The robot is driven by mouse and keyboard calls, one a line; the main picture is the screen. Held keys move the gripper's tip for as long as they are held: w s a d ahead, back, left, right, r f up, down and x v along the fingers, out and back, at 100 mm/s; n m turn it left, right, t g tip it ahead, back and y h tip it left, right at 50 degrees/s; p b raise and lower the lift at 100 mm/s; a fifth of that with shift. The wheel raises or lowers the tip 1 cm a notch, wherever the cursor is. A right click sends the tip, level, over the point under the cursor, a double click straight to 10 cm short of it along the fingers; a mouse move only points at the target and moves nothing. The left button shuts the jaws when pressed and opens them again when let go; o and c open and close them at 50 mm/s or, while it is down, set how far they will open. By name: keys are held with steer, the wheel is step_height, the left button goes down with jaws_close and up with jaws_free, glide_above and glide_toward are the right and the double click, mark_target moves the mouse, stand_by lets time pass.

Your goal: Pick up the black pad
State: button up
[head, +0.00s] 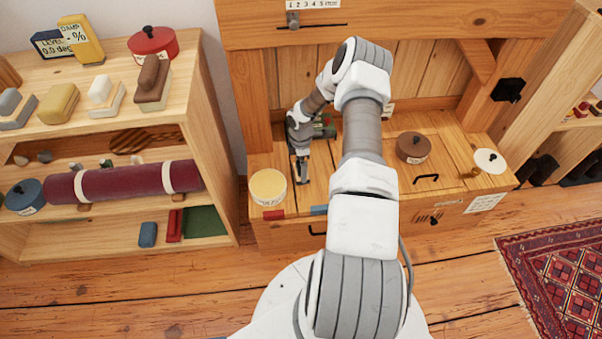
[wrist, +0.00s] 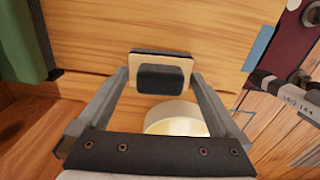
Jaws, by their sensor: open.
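The black pad (wrist: 160,79) shows in the wrist view as a dark block on a pale tan plate with a dark edge. It rests on the wooden surface, between and just beyond my fingertips. My gripper (wrist: 160,84) is open, with one finger on each side of the pad, and nothing is clamped. I cannot tell whether either finger touches it. In the head view my gripper (head: 301,172) is low over the left part of the wooden bench top, and the pad cannot be made out clearly there.
A round cream-lidded tin (head: 268,187) stands close to my gripper; a pale round tin (wrist: 176,119) shows between the fingers in the wrist view. A brown round tin (head: 413,147) and white disc (head: 490,161) are farther right. A shelf (head: 214,130) stands left.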

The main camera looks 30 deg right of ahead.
steer(key=shift+c, duration=0.2)
steer(key=c, duration=1.4)
steer(key=shift+r, duration=0.1)
steer(key=shift+c, duration=0.2)
steer(key=shift+r+p, duration=0.3)
steer(key=shift+r, duration=0.25)
steer(key=r+p, duration=0.1)
steer(key=r, duration=0.1)
steer(key=d+r, duration=0.1)
steer(key=shift+s+r+p, duration=0.1)
steer(key=shift+r+p, duration=0.25)
steer(key=shift+r, duration=0.05)
steer(key=s+d+r+p, duration=0.2)
steer(key=d+r, duration=0.4)
steer(key=d, duration=0.4)
steer(key=shift+d, duration=0.25)
steer(key=shift+s, duration=0.1)
